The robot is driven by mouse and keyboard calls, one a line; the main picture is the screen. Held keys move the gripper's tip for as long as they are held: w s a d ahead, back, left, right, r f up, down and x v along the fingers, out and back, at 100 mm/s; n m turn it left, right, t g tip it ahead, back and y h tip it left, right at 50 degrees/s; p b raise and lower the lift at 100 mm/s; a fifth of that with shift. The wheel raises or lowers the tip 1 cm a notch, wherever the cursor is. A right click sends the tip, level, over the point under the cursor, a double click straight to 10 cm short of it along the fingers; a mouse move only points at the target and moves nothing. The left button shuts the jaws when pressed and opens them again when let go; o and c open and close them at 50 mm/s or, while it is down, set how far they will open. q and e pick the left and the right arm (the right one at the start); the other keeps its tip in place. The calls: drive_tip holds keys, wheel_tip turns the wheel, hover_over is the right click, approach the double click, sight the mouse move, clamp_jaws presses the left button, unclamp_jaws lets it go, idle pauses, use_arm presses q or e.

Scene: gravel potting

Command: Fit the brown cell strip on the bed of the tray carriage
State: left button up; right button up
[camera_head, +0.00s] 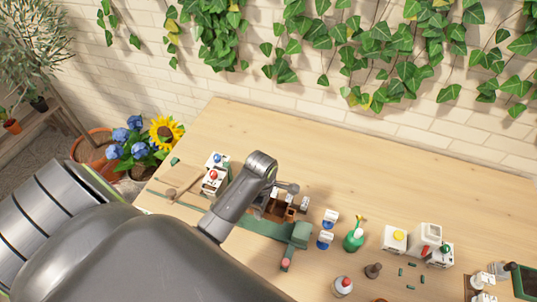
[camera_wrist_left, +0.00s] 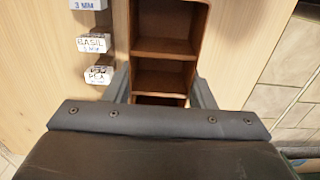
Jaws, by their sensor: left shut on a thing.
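The brown cell strip (camera_wrist_left: 172,50) runs up the left wrist view, its open cells facing the camera. My left gripper (camera_wrist_left: 160,92) is shut on it, with one finger on each side wall. The carriage bed is hidden or not distinguishable. I cannot tell whether the strip touches anything below. My right gripper is not in view.
The long green track (camera_head: 252,226) lies along the wooden table (camera_head: 310,150). White boxes with blue and red knobs (camera_head: 213,176) stand left of my arm. The table's back is clear.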

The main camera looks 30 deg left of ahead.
sight(262, 222)
use_arm(q)
drive_tip(key=shift+s+f, duration=0.4)
drive_tip(key=shift+f, duration=0.55)
drive_tip(key=shift+w+f, duration=0.25)
drive_tip(key=shift+f, duration=0.75)
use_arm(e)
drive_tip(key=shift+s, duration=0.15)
use_arm(q)
drive_tip(key=shift+s+f, duration=0.1)
drive_tip(key=shift+s, duration=0.05)
drive_tip(key=shift+f, duration=0.15)
drive_tip(key=shift+f+b, duration=0.35)
drive_tip(key=shift+f, duration=0.4)
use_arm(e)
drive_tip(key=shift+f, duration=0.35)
use_arm(q)
drive_tip(key=shift+f, duration=0.35)
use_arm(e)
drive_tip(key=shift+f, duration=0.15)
use_arm(q)
drive_tip(key=shift+f+b, duration=0.4)
drive_tip(key=shift+f, duration=0.3)
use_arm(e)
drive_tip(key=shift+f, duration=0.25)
